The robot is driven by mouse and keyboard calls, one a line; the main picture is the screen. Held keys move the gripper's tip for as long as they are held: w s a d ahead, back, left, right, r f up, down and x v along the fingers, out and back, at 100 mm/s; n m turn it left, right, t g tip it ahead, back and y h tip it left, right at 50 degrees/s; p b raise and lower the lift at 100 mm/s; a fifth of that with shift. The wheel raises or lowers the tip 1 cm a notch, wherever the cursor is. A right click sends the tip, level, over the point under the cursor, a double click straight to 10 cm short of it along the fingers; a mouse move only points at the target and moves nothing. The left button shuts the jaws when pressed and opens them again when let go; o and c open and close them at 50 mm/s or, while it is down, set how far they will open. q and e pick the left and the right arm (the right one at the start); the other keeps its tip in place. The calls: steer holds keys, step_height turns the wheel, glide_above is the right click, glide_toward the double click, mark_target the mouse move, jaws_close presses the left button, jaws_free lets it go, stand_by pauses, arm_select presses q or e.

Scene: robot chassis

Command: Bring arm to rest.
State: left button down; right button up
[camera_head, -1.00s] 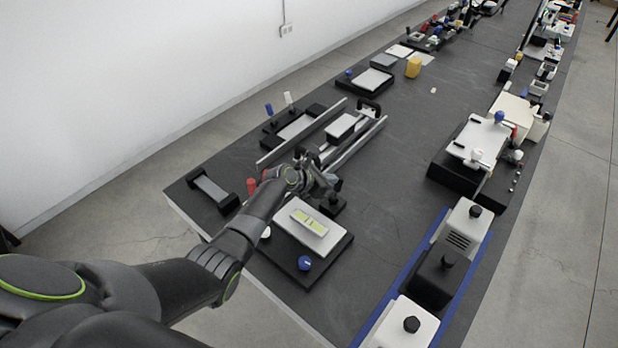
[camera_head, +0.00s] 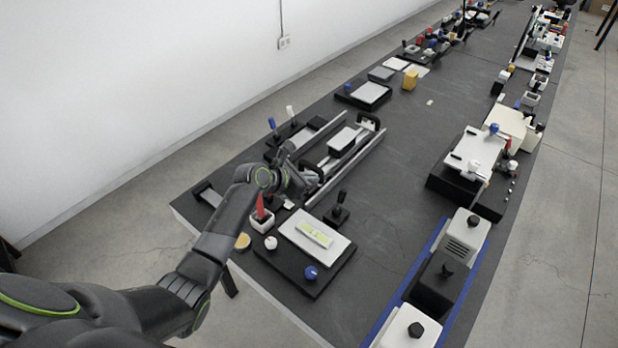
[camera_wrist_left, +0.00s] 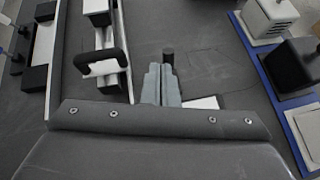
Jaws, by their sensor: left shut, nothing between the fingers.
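My left arm comes in from the left in the head view, and its gripper (camera_head: 312,177) hangs over the near left part of the dark table (camera_head: 400,160). The gripper points toward the sliding rail fixture (camera_head: 352,165). In the left wrist view its two grey fingers (camera_wrist_left: 161,84) lie side by side, shut, with nothing between them. A black knob (camera_wrist_left: 168,56) shows just beyond the fingertips in that view. The gripper looks raised above the table. My right gripper is in neither view.
A black board with a white plate (camera_head: 290,238) and a blue knob (camera_head: 311,272) lies near the table's front edge. A small box with a red item (camera_head: 262,214) stands beside my arm. White and black blocks (camera_head: 462,240) line the blue strip at right. The table's middle is clear.

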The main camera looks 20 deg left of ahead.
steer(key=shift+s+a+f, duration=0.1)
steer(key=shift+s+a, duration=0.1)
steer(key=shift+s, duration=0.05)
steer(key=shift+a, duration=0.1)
